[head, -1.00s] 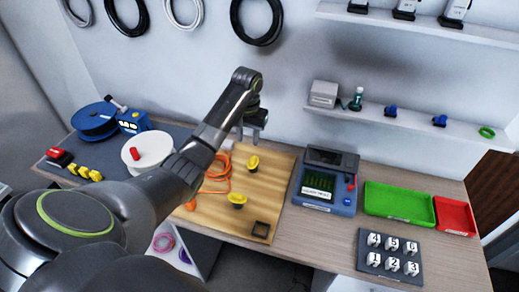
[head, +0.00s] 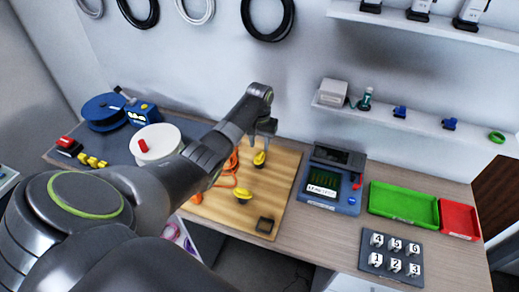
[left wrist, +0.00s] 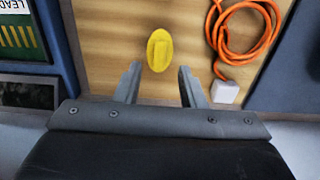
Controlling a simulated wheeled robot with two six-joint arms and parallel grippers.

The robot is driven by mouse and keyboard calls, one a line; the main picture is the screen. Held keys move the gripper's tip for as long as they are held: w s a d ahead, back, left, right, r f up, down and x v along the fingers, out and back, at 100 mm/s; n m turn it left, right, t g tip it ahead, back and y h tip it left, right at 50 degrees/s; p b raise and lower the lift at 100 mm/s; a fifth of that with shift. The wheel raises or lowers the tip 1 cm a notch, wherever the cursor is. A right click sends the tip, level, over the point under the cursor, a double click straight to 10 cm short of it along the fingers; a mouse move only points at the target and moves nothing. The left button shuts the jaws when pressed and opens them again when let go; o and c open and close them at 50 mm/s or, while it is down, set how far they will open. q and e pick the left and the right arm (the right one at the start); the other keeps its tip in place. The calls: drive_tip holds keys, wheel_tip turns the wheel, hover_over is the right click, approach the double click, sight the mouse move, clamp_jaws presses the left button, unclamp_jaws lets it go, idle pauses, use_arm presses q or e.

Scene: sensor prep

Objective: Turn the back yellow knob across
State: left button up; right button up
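The back yellow knob (head: 260,159) stands on the wooden board (head: 281,189). In the left wrist view the knob (left wrist: 159,49) is an oval disc with a raised ridge that runs up and down the picture. My left gripper (head: 262,137) is just above and behind the knob in the head view. In the left wrist view my left gripper (left wrist: 159,74) is open and empty, with the knob centred just beyond the gap between its fingertips. No contact shows. A front yellow knob (head: 243,194) sits nearer on the board. My right gripper is not in view.
An orange cable (left wrist: 223,38) lies beside the knob, with a white plug (left wrist: 226,92). A blue device (head: 325,190) stands right of the board. Green (head: 403,206) and red (head: 459,219) trays lie further right. A white spool (head: 158,138) is on the left.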

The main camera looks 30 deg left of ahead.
sight(259, 154)
use_arm(q)
drive_tip(key=shift+f, duration=2.35)
clamp_jaws()
